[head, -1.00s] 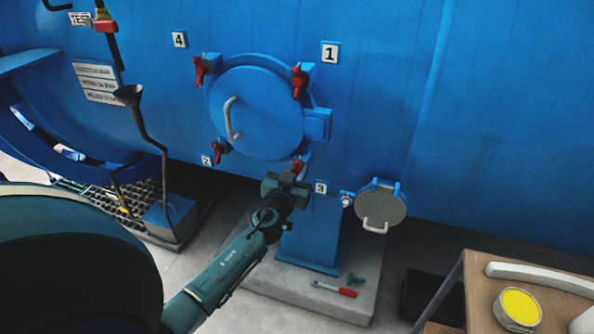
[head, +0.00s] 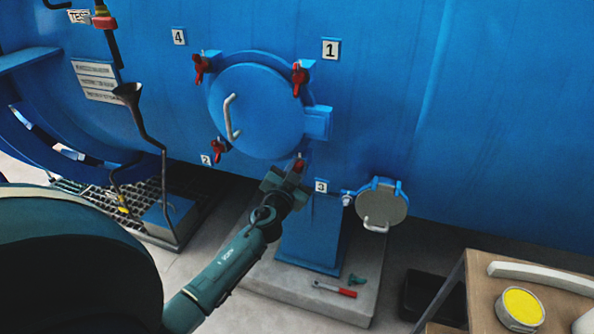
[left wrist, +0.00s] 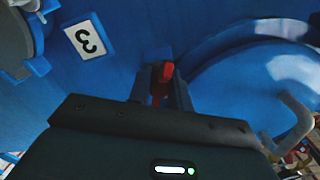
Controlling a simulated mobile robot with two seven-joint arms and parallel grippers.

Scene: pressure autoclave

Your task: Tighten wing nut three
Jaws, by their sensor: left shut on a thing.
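The round blue hatch door (head: 256,112) with a white handle (head: 230,118) is on the blue vessel wall, ringed by red wing nuts. Wing nut three (head: 299,165) is at the door's lower right, above and left of the label 3 (head: 321,186). My left gripper (head: 291,178) reaches up to it and is shut on it. In the left wrist view the red wing nut (left wrist: 164,73) shows between the fingers of my left gripper (left wrist: 162,82), which partly hide it. The label 3 (left wrist: 88,38) is at upper left there. My right gripper is not in view.
Other red wing nuts sit by labels 1 (head: 331,49), 2 (head: 206,160) and 4 (head: 179,37). A small grey round cover (head: 381,202) is right of the pedestal. A red-handled tool (head: 335,289) lies on the base below. A table (head: 478,275) stands at lower right.

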